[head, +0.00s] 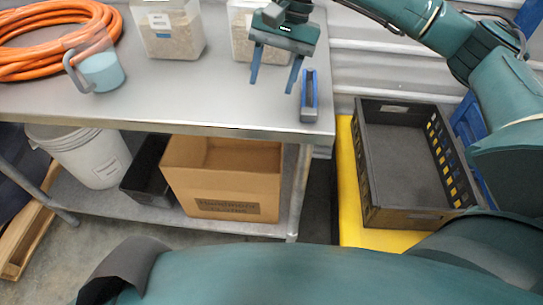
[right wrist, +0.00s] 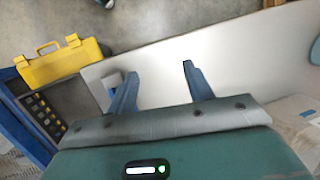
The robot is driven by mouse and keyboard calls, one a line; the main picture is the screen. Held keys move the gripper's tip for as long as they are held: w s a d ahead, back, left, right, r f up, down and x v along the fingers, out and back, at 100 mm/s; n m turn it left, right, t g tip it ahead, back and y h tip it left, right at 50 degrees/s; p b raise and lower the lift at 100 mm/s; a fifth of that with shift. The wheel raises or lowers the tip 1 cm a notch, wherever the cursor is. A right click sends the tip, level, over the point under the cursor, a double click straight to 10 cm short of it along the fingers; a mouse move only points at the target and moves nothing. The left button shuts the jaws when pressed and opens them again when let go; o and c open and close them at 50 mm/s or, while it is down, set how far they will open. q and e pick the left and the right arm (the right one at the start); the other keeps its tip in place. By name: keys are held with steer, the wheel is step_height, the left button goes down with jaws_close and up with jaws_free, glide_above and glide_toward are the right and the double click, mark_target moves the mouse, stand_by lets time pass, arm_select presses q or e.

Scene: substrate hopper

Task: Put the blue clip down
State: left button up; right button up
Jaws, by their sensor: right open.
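The blue clip (head: 309,95) lies on the steel table (head: 230,108) near its right end, close to the front corner. It is a narrow blue piece with a grey middle. My right gripper (head: 273,87) is open with its fingers pointing down, just left of the clip in the head view. Nothing shows between its fingers. In the right wrist view the open right gripper (right wrist: 160,70) has bare pale tabletop between its fingers. A small pale-blue piece beside one finger there may be the clip, but it is partly hidden. My left gripper is not in view.
Clear containers of grain-like material (head: 168,30) stand at the back. An orange hose (head: 60,70) and a light-blue cup (head: 102,72) are at left. A black crate (head: 405,215) sits on a yellow surface (head: 350,225) right of the table. The table's middle front is clear.

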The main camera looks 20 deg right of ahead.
steer(key=s+a+m+t+y, duration=0.1)
steer(key=s+a+m+y, duration=0.3)
steer(key=a+m+y, duration=0.6)
steer(key=s+a+m+t+y, duration=0.2)
steer(key=s+a+m+y, duration=0.3)
steer(key=a+m+y, duration=0.6)
steer(key=w+d+f+m+t+h, duration=0.1)
steer(key=d+f+m+t+h, duration=0.4)
steer(key=m, duration=1)
steer(key=w+d+f+m+t+h, duration=0.2)
steer(key=f+m+t+h, duration=0.4)
steer(key=m+t+h, duration=0.65)
steer(key=s+d+f+m+g+h, duration=0.1)
steer(key=s+d+f+m+g, duration=0.1)
steer(key=s+f+m+g, duration=0.2)
steer(key=s+d+f+m+g+h, duration=0.1)
steer(key=s+d+f+m+g, duration=0.2)
steer(key=s+f+m, duration=0.3)
step_height(320, 180, down, 4)
steer(key=m+g, duration=0.1)
steer(key=m, duration=0.3)
steer(key=shift+h, duration=0.25)
